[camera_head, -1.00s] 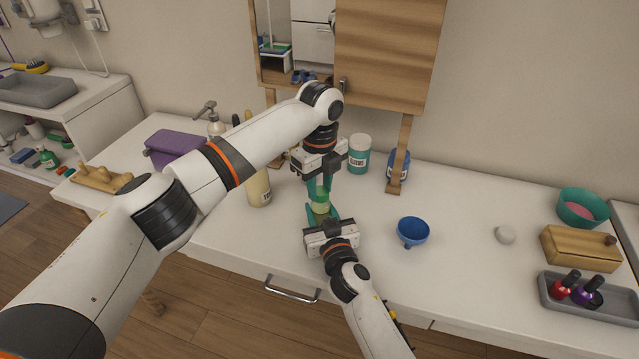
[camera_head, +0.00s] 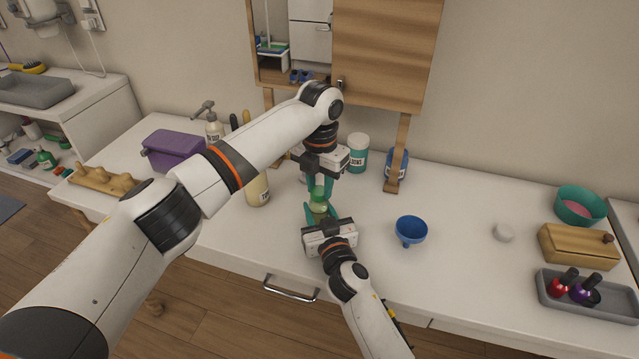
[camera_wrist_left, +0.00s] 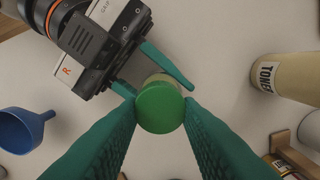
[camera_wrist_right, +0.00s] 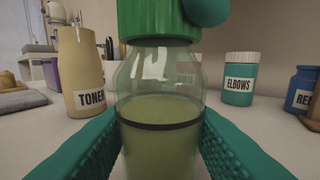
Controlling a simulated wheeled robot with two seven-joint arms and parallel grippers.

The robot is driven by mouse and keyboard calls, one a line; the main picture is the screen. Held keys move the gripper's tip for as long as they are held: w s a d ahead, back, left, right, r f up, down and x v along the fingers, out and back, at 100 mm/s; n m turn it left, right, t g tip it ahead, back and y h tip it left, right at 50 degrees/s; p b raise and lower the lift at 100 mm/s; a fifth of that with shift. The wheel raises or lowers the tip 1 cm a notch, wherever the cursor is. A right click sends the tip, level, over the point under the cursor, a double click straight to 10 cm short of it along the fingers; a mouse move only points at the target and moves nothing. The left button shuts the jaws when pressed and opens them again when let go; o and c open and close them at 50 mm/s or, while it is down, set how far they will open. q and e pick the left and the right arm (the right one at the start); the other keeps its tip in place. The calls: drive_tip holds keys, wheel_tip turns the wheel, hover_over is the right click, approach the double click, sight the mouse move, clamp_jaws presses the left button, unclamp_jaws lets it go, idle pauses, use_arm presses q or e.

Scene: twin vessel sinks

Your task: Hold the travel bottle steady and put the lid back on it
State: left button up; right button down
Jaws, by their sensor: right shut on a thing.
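The clear travel bottle (camera_head: 319,206) stands upright near the counter's front, with pale green liquid and a dark band around it in the right wrist view (camera_wrist_right: 160,105). My right gripper (camera_head: 319,214) is shut on its body from the front. The green lid (camera_wrist_right: 156,18) sits upright on top of the bottle; whether it is fully tight cannot be told. My left gripper (camera_head: 321,188) points down from above, open, with its fingers on either side of the lid (camera_wrist_left: 160,107) and very close to it.
A cream toner bottle (camera_head: 258,188) stands to the left, a teal elbows jar (camera_head: 357,153) and blue bottle (camera_head: 397,165) behind.

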use_arm(q)
drive_tip(key=o, duration=0.4)
drive_tip(key=shift+r, duration=0.1)
drive_tip(key=shift+r, duration=2.2)
drive_tip(key=shift+c, duration=0.2)
